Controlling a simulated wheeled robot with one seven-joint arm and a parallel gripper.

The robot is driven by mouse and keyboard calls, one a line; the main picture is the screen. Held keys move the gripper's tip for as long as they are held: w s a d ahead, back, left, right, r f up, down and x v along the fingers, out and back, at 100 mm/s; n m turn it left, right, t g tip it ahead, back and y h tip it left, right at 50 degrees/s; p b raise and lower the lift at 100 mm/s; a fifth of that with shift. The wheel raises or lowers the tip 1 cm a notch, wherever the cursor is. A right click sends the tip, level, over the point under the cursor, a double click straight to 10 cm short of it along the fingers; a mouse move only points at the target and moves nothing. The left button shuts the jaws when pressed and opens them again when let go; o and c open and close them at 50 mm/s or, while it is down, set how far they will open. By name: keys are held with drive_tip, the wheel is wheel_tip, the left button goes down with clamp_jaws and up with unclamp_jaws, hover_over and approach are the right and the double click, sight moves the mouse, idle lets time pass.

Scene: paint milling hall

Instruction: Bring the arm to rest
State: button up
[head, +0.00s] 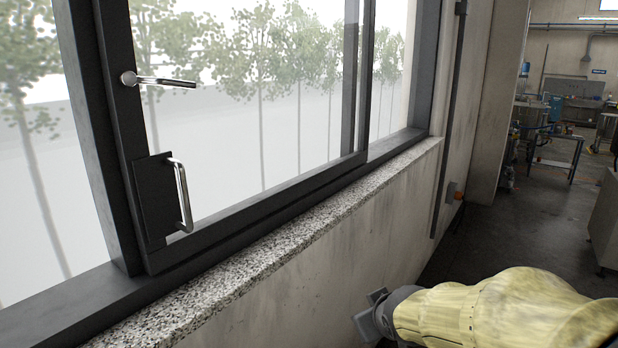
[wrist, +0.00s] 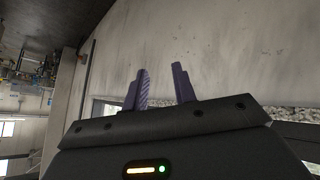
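My arm, in a yellow cover, reaches in from the lower right of the head view. My gripper (head: 372,318) is at its end, low beside the wall and below the stone sill, partly cut off by my arm. In the wrist view my gripper (wrist: 160,88) shows two purple fingers standing apart with only bare wall behind the gap. It is open and holds nothing. I cannot tell how close the fingertips are to the wall.
A dark-framed sliding window (head: 130,150) has a lever (head: 160,82) and a bar handle (head: 181,195). A speckled stone sill (head: 270,250) juts out below it. The concrete wall (head: 350,240) runs along my arm's left. Open floor (head: 500,235) and workbenches (head: 560,150) lie at right.

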drive_tip(key=s+d+f+m+g, duration=0.2)
drive_tip(key=s+f+m+g, duration=0.2)
drive_tip(key=s+f, duration=0.7)
drive_tip(key=shift+s+d+f+m+g, duration=0.15)
drive_tip(key=shift+s+f+m+g, duration=0.2)
drive_tip(key=shift+s+g, duration=0.6)
